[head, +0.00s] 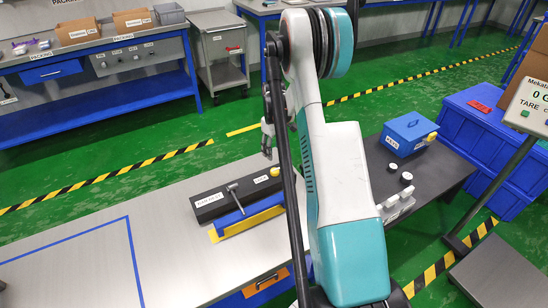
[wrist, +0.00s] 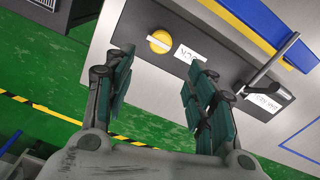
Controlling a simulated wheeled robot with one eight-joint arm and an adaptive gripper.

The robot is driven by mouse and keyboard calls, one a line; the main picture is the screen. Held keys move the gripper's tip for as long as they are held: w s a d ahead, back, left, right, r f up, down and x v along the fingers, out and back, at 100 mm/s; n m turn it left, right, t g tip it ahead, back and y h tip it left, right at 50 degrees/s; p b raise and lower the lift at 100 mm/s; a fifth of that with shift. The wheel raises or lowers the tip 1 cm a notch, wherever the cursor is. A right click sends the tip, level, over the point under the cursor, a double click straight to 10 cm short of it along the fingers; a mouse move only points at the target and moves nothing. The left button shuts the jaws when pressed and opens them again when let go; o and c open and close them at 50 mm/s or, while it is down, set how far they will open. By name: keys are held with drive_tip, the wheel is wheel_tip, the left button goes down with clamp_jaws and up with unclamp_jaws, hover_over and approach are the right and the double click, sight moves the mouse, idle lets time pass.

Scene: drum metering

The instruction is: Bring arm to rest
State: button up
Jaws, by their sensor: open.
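My white and teal arm rises through the middle of the head view. My gripper (wrist: 160,88) is open and empty in the wrist view, its two dark green-padded fingers spread apart. In the head view it shows only in part (head: 268,142), beside the arm, above the far edge of the grey table. Beyond the fingers in the wrist view is a black panel box (wrist: 222,68) with a yellow knob (wrist: 160,41) and a grey lever (wrist: 262,70). The knob appears between the fingers, apart from them. In the head view the black box (head: 212,203) lies on the table.
The grey table (head: 170,250) has a blue-lined area at left and looks clear there. A blue lidded box (head: 408,133) and small white-topped items (head: 407,178) stand on the dark table at right. A weighing display (head: 530,105) is at far right. Packing benches (head: 100,95) stand behind.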

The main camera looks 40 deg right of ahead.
drive_tip(key=shift+r, duration=0.55)
